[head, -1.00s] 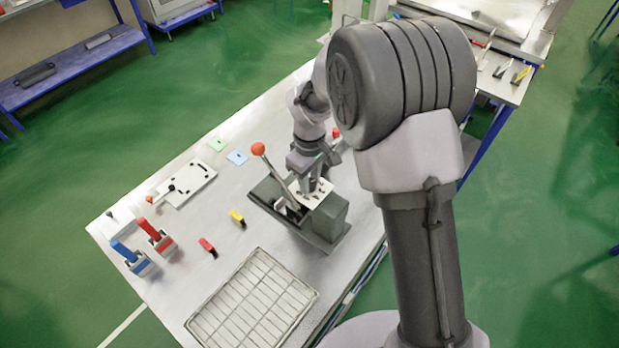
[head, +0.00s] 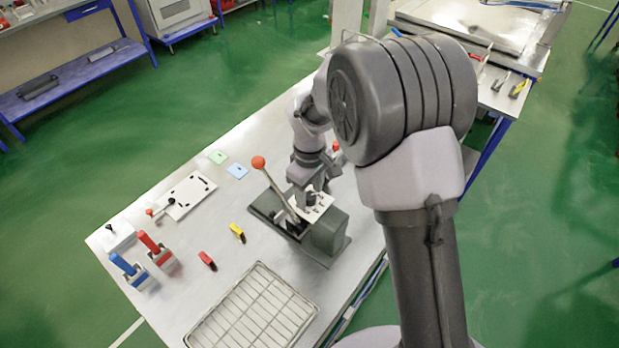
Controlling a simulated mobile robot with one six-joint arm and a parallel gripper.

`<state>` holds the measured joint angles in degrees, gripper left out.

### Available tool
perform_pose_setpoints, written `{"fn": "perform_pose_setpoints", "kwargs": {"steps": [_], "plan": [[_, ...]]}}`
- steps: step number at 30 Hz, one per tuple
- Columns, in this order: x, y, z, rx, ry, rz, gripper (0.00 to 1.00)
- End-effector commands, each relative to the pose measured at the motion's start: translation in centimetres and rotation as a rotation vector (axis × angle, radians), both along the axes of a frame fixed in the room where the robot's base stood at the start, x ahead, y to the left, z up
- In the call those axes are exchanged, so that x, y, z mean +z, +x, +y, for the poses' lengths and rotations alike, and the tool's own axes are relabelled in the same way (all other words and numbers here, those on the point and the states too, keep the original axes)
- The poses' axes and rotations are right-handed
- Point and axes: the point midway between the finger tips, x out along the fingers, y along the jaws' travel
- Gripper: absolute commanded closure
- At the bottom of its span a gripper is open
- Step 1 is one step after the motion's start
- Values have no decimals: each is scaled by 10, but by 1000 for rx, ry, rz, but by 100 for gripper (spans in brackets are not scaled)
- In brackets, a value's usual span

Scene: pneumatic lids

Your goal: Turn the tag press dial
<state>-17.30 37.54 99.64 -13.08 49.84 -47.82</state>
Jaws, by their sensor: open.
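The tag press (head: 328,237) is a dark grey machine near the middle of the table, with a light plate on top. Its long lever (head: 276,188) leans up to the left and ends in an orange-red ball. My gripper (head: 308,197) points down over the light plate, right of the lever, and is open. The fingertips are small and dark here, and I cannot tell whether they touch anything. The dial is not clearly visible; the gripper covers part of the plate.
A wire tray (head: 190,338) lies at the table's front. Red (head: 207,260) and yellow (head: 237,232) small pieces lie left of the press. Blue (head: 128,268) and red (head: 153,246) handled stamps stand at the left, near a white plate (head: 190,192). Green (head: 217,157) and blue (head: 237,171) cards lie behind.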

Motion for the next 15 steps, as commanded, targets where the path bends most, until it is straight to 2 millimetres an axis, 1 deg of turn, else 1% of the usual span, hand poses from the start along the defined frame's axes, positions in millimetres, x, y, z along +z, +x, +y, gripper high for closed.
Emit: {"fn": "perform_pose_setpoints", "kwargs": {"steps": [2,5,12,15], "plan": [[15,1,0,-1,2,-4,48],[41,1,0,1,1,-6,48],[118,1,0,0,1,-5,48],[143,1,0,-1,2,-4,48]]}}
